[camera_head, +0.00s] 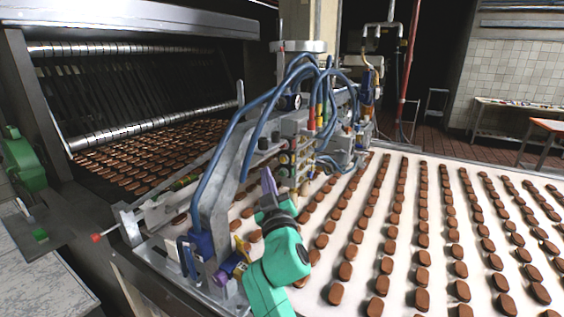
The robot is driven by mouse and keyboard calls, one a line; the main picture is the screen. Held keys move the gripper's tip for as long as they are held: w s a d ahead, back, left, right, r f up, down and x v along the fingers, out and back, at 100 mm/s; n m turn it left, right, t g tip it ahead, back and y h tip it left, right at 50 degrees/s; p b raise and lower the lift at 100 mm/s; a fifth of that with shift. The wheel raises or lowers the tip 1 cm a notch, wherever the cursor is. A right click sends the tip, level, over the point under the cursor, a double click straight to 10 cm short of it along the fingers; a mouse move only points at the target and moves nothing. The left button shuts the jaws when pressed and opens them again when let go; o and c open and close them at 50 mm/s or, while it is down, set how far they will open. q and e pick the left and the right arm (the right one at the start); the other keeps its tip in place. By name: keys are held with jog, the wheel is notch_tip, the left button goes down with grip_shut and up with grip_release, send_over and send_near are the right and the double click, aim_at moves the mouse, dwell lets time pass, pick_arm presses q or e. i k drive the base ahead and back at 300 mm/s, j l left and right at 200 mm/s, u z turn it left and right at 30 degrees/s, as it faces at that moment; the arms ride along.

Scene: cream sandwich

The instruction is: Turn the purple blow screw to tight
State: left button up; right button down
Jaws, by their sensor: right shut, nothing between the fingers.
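My right arm is teal and comes up from the bottom centre. Its gripper (267,178) is shut and empty, pointing up beside the row of valves and small knobs on the depositing machine (310,150). A purple knob-like part (228,268) sits low on the machine's near end, left of my arm and apart from the gripper. I cannot tell for sure that it is the purple blow screw, or whether it is tight. My left gripper is not in view.
Blue hoses (232,125) arch over the machine close to my gripper. Rows of brown biscuits cover the white conveyor belt (400,230) at right. A dark oven-like opening with rollers (130,125) stands at left, with a green motor-like part (22,160) beside it.

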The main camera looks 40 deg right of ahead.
aim_at(220, 277)
jog(key=k+j, duration=0.75)
jog(key=k, duration=0.1)
